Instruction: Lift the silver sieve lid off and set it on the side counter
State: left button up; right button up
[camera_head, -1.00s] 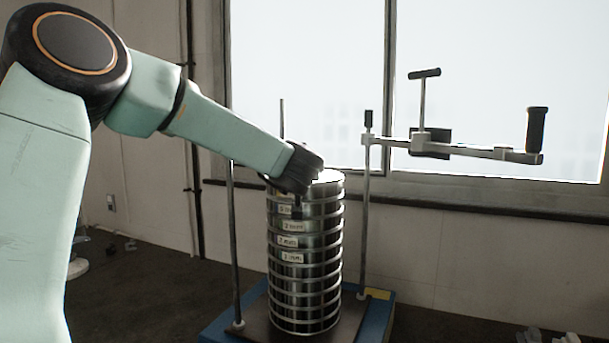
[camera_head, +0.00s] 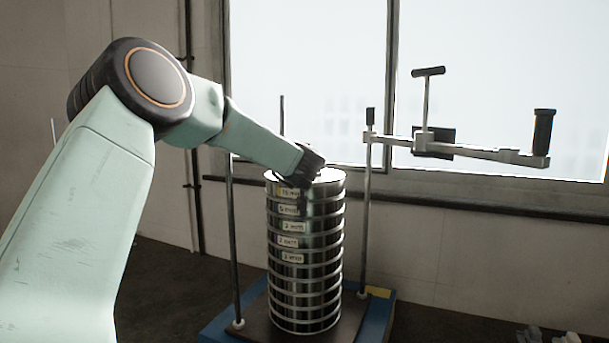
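A tall stack of silver sieves (camera_head: 306,260) with small labels on its left front stands upright on the shaker base (camera_head: 376,318). The silver lid (camera_head: 330,175) is the flat bright disc on top of the stack. My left gripper (camera_head: 306,184) is at the lid's left front edge, with its dark fingers pointing down along the upper rim. The fingers overlap the top rings, and I cannot tell whether they are closed on the lid or only beside it. My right gripper does not show.
Upright rods (camera_head: 367,220) stand on both sides of the stack. A clamp arm with black handles (camera_head: 470,150) is swung out to the right, clear of the stack top. A window and wall are behind. The side counter cannot be made out.

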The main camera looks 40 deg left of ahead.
pick_arm(q)
jog(key=shift+w+a+f, duration=0.1)
jog(key=shift+w, duration=0.05)
jog(key=shift+s+d+r, duration=0.2)
jog(key=shift+d+r, duration=0.05)
jog(key=shift+d, duration=0.05)
jog(key=shift+c, duration=0.4)
jog(key=shift+s+d+r, duration=0.2)
jog(key=shift+s, duration=0.1)
jog(key=shift+c, duration=1.4)
jog(key=shift+w+a+f, duration=0.3)
jog(key=shift+w+a, duration=0.05)
jog(key=c, duration=0.5)
jog(key=shift+d, duration=0.1)
jog(key=shift+c, duration=1.3)
jog(key=shift+s+d+r, duration=0.1)
jog(key=shift+s+r, duration=0.1)
grip_shut()
